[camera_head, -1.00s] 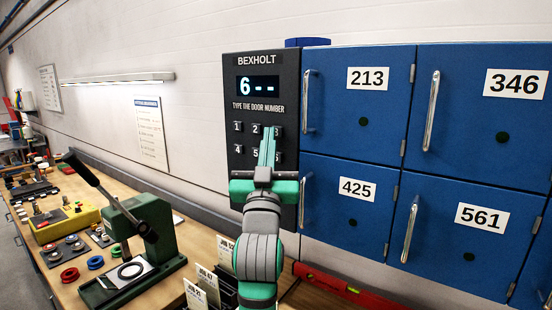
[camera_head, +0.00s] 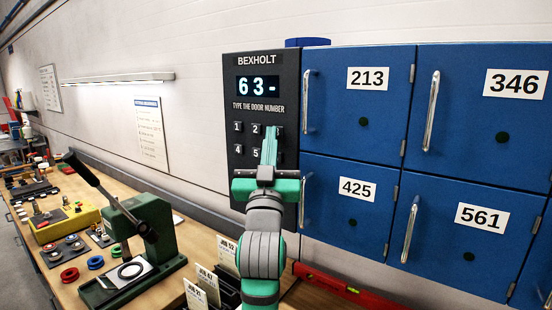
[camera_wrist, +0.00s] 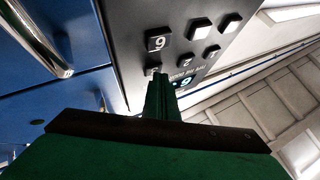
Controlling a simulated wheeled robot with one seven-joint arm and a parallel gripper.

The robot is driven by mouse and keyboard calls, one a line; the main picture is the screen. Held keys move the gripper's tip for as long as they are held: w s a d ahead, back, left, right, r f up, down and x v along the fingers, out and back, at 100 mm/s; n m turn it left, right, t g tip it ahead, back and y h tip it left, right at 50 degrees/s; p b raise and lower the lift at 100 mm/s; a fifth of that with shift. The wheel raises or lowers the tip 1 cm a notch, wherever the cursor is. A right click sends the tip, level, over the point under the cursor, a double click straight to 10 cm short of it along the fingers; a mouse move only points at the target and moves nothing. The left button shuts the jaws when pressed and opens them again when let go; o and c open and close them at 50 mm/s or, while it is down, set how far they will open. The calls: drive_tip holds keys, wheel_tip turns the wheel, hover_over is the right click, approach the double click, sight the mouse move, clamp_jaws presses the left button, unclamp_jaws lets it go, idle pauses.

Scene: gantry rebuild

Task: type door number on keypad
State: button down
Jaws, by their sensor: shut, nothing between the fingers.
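The dark keypad panel (camera_head: 240,190), labelled BEXHOLT, hangs left of the blue lockers. Its display (camera_head: 258,86) reads "6 3 -" above the words TYPE THE DOOR NUMBER. Keys 1 (camera_head: 237,127), 2 (camera_head: 255,129), 4 and 5 show; my gripper hides the lower keys. My gripper (camera_head: 271,132) is shut and empty, its fingertips at the 3 key in the upper right of the keys. In the wrist view the fingertips (camera_wrist: 160,80) are close by the 3 key, below the 6 key (camera_wrist: 158,41); contact cannot be told. Locker doors read 213 (camera_head: 368,77), 346 (camera_head: 515,83), 425 (camera_head: 357,188) and 561 (camera_head: 482,217).
Metal door handles (camera_head: 431,110) stick out right of the keypad. Below stand job cards (camera_head: 207,285) in a dark holder and a red level (camera_head: 340,286). A green lever press (camera_head: 140,230) and small parts sit on the wooden bench at left.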

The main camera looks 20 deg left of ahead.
sight(239, 149)
drive_tip(key=shift+s, duration=0.15)
drive_tip(key=shift+s+a, duration=0.25)
drive_tip(key=shift+s, duration=0.4)
drive_tip(key=w+a+f, duration=0.4)
drive_tip(key=a+f, duration=0.2)
drive_tip(key=a, duration=0.5)
drive_tip(key=shift+w+a, duration=0.15)
drive_tip(key=shift+a, duration=0.2)
drive_tip(key=shift+f, duration=0.1)
idle(0.3)
drive_tip(key=shift+w+d, duration=0.15)
drive_tip(key=shift+w, duration=0.2)
